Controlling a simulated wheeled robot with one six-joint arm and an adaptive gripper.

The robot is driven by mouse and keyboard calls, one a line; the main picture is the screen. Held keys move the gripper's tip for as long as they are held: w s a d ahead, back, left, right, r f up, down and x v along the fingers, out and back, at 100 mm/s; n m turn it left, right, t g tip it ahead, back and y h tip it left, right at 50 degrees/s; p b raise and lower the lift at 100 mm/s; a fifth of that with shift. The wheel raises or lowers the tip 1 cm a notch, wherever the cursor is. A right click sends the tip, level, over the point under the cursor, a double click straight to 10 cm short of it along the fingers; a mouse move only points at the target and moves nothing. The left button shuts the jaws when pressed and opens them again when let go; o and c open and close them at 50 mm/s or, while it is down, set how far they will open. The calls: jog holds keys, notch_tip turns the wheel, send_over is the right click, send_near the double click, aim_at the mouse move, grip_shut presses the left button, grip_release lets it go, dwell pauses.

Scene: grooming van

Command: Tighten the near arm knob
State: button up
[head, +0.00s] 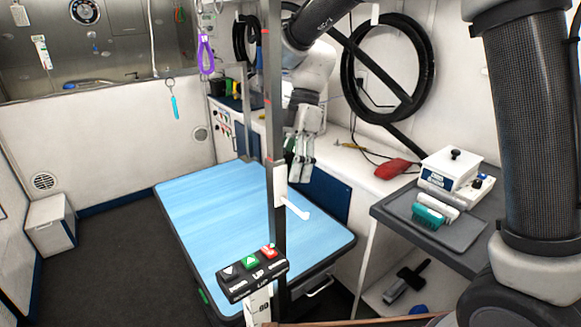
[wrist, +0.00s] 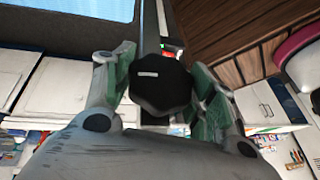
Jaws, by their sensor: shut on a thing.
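The black arm knob (wrist: 162,92) is faceted and has a short white mark on its face. It fills the middle of the wrist view, in front of a grey post (wrist: 150,28). My gripper (wrist: 165,88) has its green-padded fingers on both sides of the knob and is shut on it. In the head view my gripper (head: 293,160) points down beside the upright grey post (head: 268,120), above the blue grooming table (head: 205,215). The post hides part of the fingers, and I cannot make out the knob clearly there.
A control box (head: 252,273) with UP buttons stands at the table's near edge. A white bracket (head: 290,205) sticks out from the post. A grey shelf tray (head: 440,225) with brushes is at right. A red pouch (head: 397,168) lies on the counter.

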jog(key=shift+g, duration=0.4)
jog(key=o, duration=1)
jog(key=shift+r, duration=0.1)
jog(key=shift+h, duration=0.3)
jog(key=v, duration=1.2)
